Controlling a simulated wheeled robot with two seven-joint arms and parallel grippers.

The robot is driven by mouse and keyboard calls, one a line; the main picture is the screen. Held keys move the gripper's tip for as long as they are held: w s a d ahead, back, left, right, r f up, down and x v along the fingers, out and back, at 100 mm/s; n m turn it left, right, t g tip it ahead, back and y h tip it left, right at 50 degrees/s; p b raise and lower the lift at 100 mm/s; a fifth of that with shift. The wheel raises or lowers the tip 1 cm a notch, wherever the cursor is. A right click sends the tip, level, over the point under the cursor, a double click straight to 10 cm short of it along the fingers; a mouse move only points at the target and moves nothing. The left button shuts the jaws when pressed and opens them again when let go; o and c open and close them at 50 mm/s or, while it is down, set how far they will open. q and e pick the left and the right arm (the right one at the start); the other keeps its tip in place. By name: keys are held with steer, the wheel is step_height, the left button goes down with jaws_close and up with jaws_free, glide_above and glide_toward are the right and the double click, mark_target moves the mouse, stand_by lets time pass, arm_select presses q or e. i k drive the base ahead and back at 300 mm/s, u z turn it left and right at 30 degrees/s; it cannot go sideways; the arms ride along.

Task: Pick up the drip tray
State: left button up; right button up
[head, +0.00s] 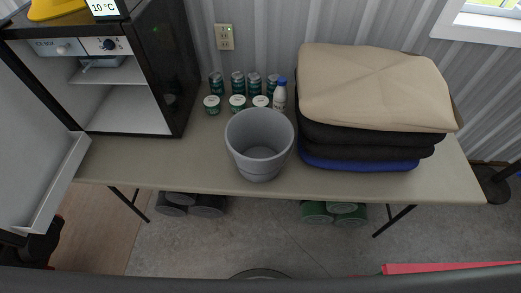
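A small fridge with its door open stands on the left end of the table. A pale, flat tray-like piece (108,74) lies level under the ice box inside it; this looks like the drip tray, with a small grey metal part just above it. The fridge floor (125,118) below is bare. A dark shape at the lower left edge, by the bottom of the open door, seems to be my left gripper (42,245); its fingers are not clear. It is well away from the tray. My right gripper is out of view.
The open door (35,140) with its door shelf fills the left side. A grey bucket (260,145) stands mid-table, with several cans and a white bottle (279,96) behind it. Folded cushions (375,90) are stacked at right. The table front (150,172) is clear.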

mark_target(112, 61)
steer(key=z, duration=0.05)
steer(key=k, duration=0.5)
steer(key=u, duration=1.25)
steer(key=i, duration=1.1)
steer(key=z, duration=1.4)
